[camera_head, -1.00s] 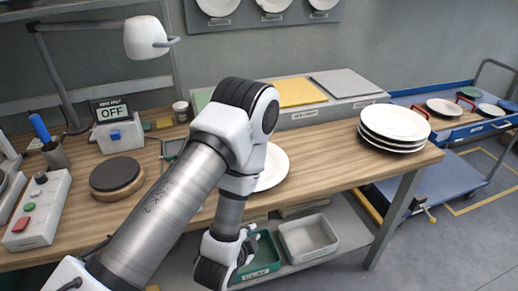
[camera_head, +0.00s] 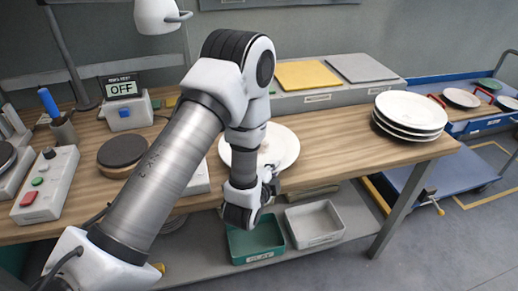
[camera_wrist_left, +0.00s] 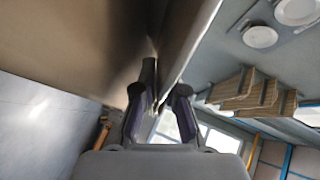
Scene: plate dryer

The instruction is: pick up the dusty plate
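A white plate (camera_head: 284,148) lies on the wooden bench behind my left arm, near the front edge. Greyish marks show on it, and my forearm hides its middle. My left gripper (camera_head: 272,184) is low at the bench's front edge, just in front of the plate. In the left wrist view the two fingers (camera_wrist_left: 160,95) stand apart with a gap between them. A long pale edge runs just beyond them; I cannot tell whether it is the plate or the bench. My right gripper is not in view.
A stack of white plates (camera_head: 410,112) stands at the bench's right end. A grey box with yellow and grey pads (camera_head: 352,90) is behind. Green (camera_head: 256,240) and grey (camera_head: 314,222) bins sit on the lower shelf. A round dark pad (camera_head: 122,150) and a button box (camera_head: 46,185) are at left.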

